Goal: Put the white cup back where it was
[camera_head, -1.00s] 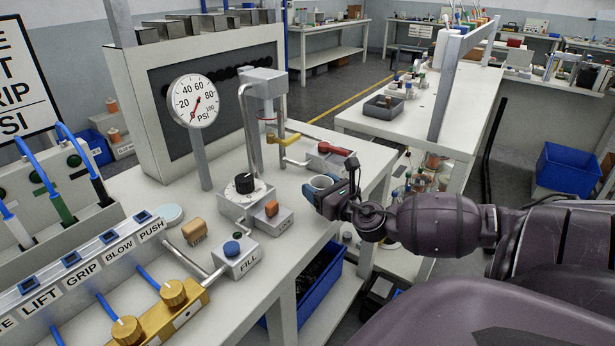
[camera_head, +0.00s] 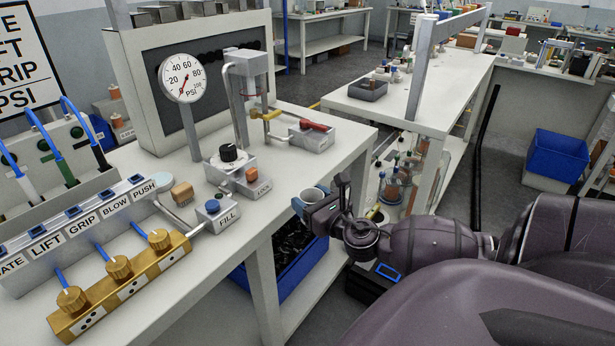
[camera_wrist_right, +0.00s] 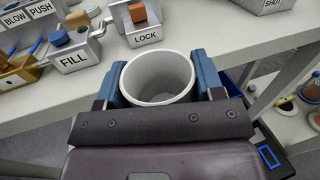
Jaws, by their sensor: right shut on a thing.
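The white cup (camera_head: 298,206) is in my right gripper (camera_head: 313,198), at the right front edge of the workbench in the head view. In the right wrist view the cup (camera_wrist_right: 158,78) is upright, and I look into its open top, which appears empty. The blue fingers of my right gripper (camera_wrist_right: 160,85) are shut on it from both sides. The cup overlaps the bench edge in both views; I cannot tell whether its base is over the top. My left gripper is not in view.
The workbench (camera_head: 290,165) carries the LOCK block (camera_head: 252,183), the FILL block (camera_head: 216,217), a press stand (camera_head: 250,75) and a red-handled block (camera_head: 312,138). Bare bench top lies between the LOCK block and the right edge. A blue bin (camera_head: 290,265) stands below.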

